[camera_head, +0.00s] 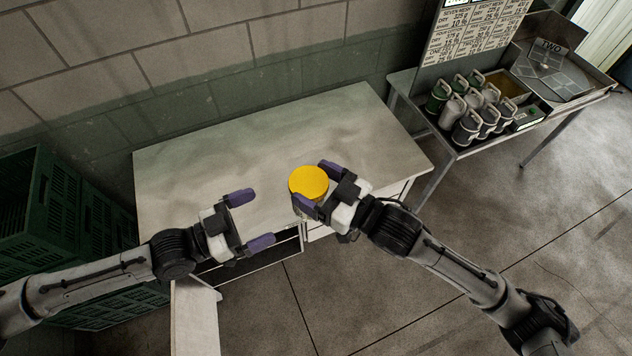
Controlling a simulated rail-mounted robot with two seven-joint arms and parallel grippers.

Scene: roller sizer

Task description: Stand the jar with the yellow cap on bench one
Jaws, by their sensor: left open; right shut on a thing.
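The jar with the yellow cap (308,181) is near the front edge of the pale bench (255,135). The cap faces up toward me and hides most of the jar body. My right gripper (314,187) is shut on the jar, with a purple finger on either side. I cannot tell whether the jar's base touches the bench top or is held above it. My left gripper (252,220) is open and empty, to the left of the jar by the bench's front edge. No number shows on this bench.
The pale bench top is otherwise bare. Green crates (40,215) stand at its left. A drawer or shelf opens below the bench front.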

